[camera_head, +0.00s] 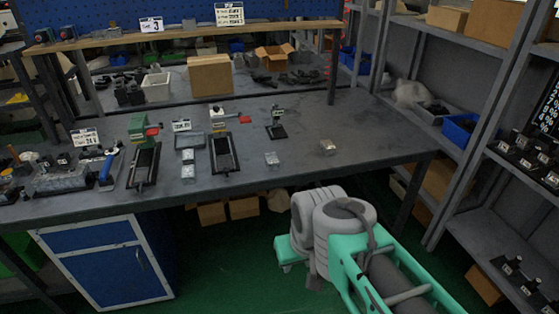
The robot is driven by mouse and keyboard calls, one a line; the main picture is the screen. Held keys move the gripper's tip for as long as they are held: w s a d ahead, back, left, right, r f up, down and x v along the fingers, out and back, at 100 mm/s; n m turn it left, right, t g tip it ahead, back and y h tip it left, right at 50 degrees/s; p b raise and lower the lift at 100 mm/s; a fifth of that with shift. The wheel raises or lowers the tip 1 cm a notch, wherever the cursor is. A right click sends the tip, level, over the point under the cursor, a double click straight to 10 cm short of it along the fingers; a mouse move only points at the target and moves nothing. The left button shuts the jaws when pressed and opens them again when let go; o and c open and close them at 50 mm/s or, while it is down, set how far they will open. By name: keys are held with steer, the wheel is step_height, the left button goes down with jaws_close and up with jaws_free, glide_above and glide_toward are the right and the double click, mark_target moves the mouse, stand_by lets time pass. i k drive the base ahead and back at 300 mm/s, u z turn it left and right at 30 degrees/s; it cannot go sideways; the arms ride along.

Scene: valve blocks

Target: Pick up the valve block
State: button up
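Several small items that could be the valve block stand on the grey workbench (340,185). A small light-coloured block (328,147) sits alone on the right part of the bench. A small pale, clear-looking piece (272,158) lies left of it. I cannot tell which of these is the valve block. My folded grey and teal arm is at the lower right, in front of the bench and apart from these items. My gripper's fingers do not show.
Black fixtures with green and red parts (145,160) crowd the bench's left half. Cardboard boxes (210,75) and a white bin (157,83) stand at the back. A metal shelf rack with a blue bin (460,129) bounds the right. The bench's right part is mostly clear.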

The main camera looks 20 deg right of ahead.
mark_target(273, 163)
steer(key=u, duration=0.7)
steer(key=i, duration=1.1)
steer(key=z, duration=0.15)
